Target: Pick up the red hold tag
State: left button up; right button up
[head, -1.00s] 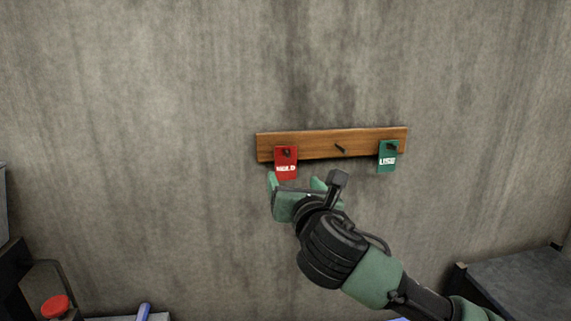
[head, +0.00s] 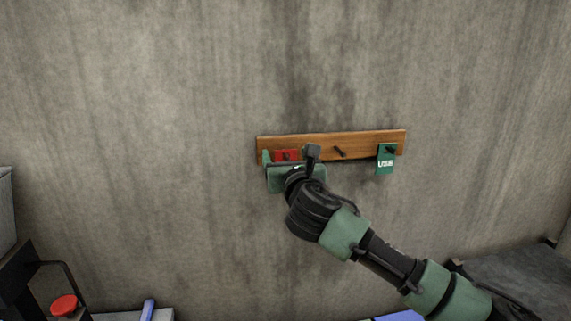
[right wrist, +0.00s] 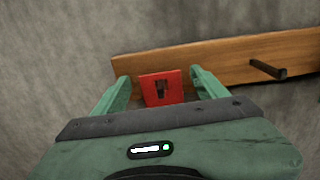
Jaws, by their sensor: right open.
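The red hold tag (head: 286,155) hangs on the left peg of a wooden peg board (head: 360,144) on the wall. In the head view my right gripper hides its lower part and lettering. In the right wrist view the red tag (right wrist: 161,88) shows between the two green fingers, with a gap on each side. My right gripper (head: 284,160) is open around the tag's sides and not closed on it. My left gripper is not in view.
A green USE tag (head: 386,159) hangs on the right peg. The middle peg (head: 340,152) is bare and sticks out; it also shows in the right wrist view (right wrist: 268,69). A red knob-like thing (head: 64,305) stands at the lower left. The wall around the board is clear.

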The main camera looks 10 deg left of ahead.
jog(key=shift+d, duration=0.1)
jog(key=c, duration=1.4)
jog(key=shift+r+b, duration=0.2)
jog(key=shift+b, duration=0.35)
jog(key=b+v, duration=0.5)
jog(key=v, duration=1.3)
jog(key=shift+r, duration=0.15)
